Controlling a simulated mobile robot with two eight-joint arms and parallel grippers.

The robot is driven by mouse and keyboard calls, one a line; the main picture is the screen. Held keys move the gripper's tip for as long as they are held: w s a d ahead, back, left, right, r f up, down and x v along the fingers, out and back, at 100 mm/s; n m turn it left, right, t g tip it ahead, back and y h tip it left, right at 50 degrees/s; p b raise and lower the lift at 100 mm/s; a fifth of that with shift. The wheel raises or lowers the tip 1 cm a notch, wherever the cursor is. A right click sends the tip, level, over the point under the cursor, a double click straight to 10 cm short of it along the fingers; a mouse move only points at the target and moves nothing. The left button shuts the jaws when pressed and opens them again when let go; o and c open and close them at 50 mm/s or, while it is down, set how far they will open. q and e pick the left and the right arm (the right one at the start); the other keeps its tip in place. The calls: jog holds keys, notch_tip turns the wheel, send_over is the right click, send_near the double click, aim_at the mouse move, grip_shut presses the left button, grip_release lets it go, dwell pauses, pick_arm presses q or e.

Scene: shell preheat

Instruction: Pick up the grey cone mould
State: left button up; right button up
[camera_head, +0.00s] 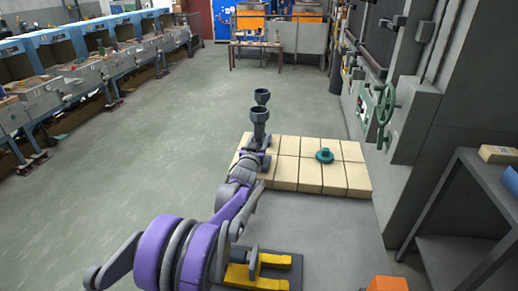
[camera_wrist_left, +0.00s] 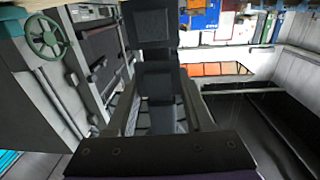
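Two dark grey cup-topped shapes stand in line in the head view. The nearer one (camera_head: 259,117) has a stem that runs down to my left gripper (camera_head: 257,157); the farther one (camera_head: 261,97) shows just above it. They look like cone moulds, but I cannot tell which is the grey cone mould, or whether the gripper holds the nearer stem. In the left wrist view the dark gripper (camera_wrist_left: 157,110) fills the middle, with dark blocky shapes ahead of it; its finger gap is unclear. My right gripper is not in view.
Cream blocks (camera_head: 345,178) lie on the floor beside the left gripper, with a teal knobbed piece (camera_head: 324,156) on them. A grey wall with a green handwheel (camera_head: 385,104) and a dark shelf (camera_head: 480,190) stand at right. The floor at left is open up to the benches (camera_head: 90,70).

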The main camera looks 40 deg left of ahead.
pick_arm(q)
grip_shut()
